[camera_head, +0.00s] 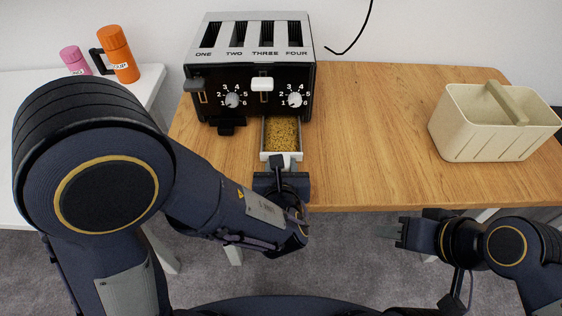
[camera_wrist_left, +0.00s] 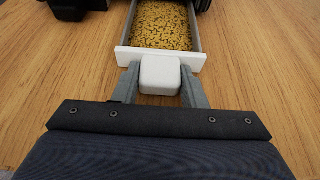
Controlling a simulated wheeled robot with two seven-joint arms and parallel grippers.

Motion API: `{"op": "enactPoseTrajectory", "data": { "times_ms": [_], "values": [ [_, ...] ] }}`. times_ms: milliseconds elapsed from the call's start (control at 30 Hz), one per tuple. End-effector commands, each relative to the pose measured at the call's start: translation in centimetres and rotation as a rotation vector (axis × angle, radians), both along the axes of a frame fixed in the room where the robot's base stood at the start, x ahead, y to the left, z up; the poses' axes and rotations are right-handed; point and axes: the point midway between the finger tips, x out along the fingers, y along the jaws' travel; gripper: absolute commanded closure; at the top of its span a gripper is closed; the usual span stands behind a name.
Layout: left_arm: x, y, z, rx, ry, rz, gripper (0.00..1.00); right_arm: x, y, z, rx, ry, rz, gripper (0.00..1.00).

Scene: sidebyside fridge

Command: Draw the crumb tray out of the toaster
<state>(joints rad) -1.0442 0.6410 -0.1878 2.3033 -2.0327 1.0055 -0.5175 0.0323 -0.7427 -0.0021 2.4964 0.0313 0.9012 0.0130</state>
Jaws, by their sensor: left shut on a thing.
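The black and silver toaster (camera_head: 250,60) stands at the back left of the wooden table, with four labelled slots. Its right crumb tray (camera_head: 282,133), full of golden crumbs, sticks out of the front towards me. In the left wrist view the tray's white front (camera_wrist_left: 123,57) and white knob (camera_wrist_left: 160,74) show clearly. My left gripper (camera_head: 280,163) is shut on the knob, one finger on each side. The tray's back end is hidden inside the toaster. My right gripper (camera_head: 390,231) is empty, in front of the table's edge; its finger gap is unclear.
A cream basket (camera_head: 492,122) with a handle stands at the table's right. An orange cup bottle (camera_head: 118,56) and a pink bottle (camera_head: 75,61) stand on the white surface at left. The wooden table (camera_head: 370,130) is bare between toaster and basket.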

Motion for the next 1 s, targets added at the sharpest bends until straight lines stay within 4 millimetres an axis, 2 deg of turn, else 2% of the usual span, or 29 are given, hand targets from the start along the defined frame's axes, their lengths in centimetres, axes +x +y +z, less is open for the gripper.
{"op": "enactPoseTrajectory", "data": {
  "times_ms": [1000],
  "values": [
    [-4.1, 0.1, 0.0, 0.000, -0.001, 0.001, 0.89, 0.0, 0.0, -0.1, 0.000, 0.000, 0.000, 0.64]
  ]
}}
